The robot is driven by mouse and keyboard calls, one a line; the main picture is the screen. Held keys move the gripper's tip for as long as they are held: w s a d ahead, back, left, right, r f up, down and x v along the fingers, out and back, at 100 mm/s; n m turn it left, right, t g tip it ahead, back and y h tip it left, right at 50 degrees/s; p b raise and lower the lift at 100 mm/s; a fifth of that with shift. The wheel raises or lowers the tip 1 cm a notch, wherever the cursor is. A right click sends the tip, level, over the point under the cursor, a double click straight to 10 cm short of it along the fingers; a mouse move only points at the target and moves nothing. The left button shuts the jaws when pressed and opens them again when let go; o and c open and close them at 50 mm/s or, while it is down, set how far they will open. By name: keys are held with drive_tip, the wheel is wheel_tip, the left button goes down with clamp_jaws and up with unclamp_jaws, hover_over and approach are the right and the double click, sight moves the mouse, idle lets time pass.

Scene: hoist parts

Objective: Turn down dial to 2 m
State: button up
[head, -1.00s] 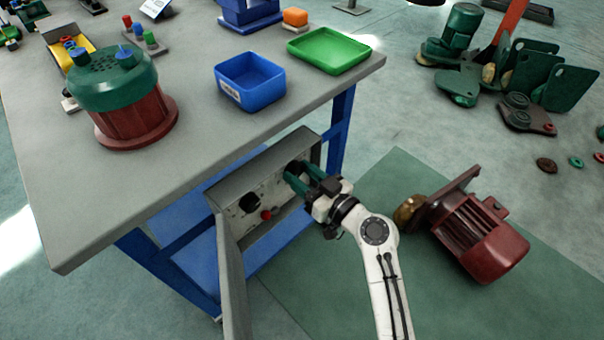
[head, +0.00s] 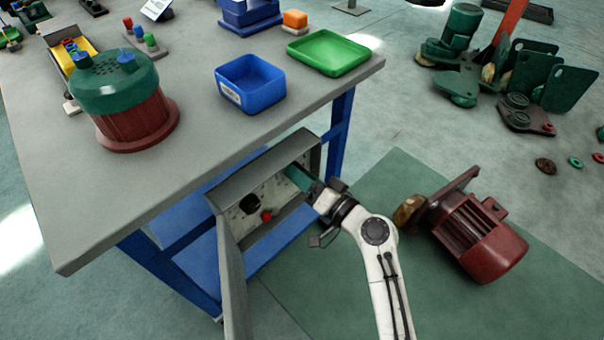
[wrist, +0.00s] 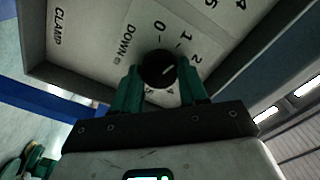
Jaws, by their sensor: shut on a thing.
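The down dial (wrist: 158,70) is a round black knob on the pale panel, beside the printed label "DOWN m" (wrist: 125,45) in the wrist view. Numbers such as 0, 1 and 2 ring it. Its light pointer line slants up and right, toward the side of 1 and 2; I cannot tell the exact reading. My gripper (wrist: 160,88) is shut on the dial, with a green finger on each side. In the head view my gripper (head: 297,177) reaches into the open grey control box (head: 232,187), and its fingers and wrist hide the dial.
A black knob (head: 249,204) and a red button (head: 266,214) sit left of my gripper on the panel. The box door (head: 231,275) hangs open. The workbench (head: 215,145) overhangs the box. A red motor (head: 478,238) lies on the green mat right of my arm.

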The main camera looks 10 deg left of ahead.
drive_tip(key=shift+d+m+p, duration=0.1)
drive_tip(key=shift+m+p, duration=0.95)
drive_tip(key=shift+m, duration=2.25)
drive_tip(key=shift+w, duration=0.1)
drive_tip(key=o, duration=1.1)
drive_tip(key=shift+c, duration=0.2)
drive_tip(key=v, duration=1)
drive_tip(key=shift+s+d, duration=0.3)
drive_tip(key=shift+f, duration=0.1)
